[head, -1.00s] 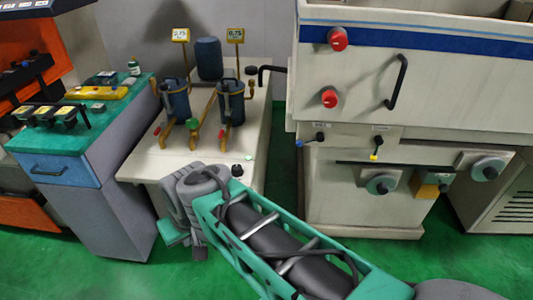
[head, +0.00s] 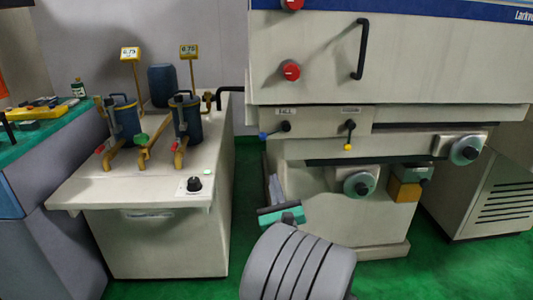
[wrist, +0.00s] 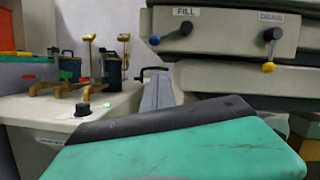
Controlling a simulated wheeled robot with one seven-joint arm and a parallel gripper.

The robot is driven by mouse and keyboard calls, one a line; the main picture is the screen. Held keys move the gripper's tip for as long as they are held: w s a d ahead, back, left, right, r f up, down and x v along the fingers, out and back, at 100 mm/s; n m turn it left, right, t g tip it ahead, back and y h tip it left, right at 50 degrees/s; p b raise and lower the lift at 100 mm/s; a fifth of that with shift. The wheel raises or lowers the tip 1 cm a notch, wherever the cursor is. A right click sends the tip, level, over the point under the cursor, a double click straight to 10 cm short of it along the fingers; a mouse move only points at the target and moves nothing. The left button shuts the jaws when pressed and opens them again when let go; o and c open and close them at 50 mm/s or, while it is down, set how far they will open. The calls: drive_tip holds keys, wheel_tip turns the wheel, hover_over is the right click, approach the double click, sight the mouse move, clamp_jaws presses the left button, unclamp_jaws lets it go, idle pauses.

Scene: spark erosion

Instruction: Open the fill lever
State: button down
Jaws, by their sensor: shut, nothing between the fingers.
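The fill lever (head: 273,131) is a short black lever with a blue tip on the machine's front panel. It points left and slightly down from its pivot, under a small label. In the wrist view the fill lever (wrist: 169,34) sits below the word FILL, at the upper middle. My gripper (head: 271,183) is below the fill lever in the head view, apart from it. Its grey fingers (wrist: 156,76) are shut and empty, pointing up toward the panel in the wrist view. My green and black gripper body hides the lower part of the wrist view.
A drain lever (head: 349,136) with a yellow tip hangs down to the right of the fill lever. Two round handwheels (head: 360,184) (head: 464,150) stick out lower right. A cream bench (head: 85,190) with blue filter canisters stands left. Green floor shows between bench and machine.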

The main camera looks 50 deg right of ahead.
sight(275, 131)
drive_tip(key=w+d+r+p, duration=0.3)
drive_tip(key=w+d+r, duration=0.2)
drive_tip(key=w, duration=0.2)
drive_tip(key=shift+w+d+r, duration=0.15)
drive_tip(key=shift+d+r, duration=0.2)
drive_tip(key=shift+r, duration=0.05)
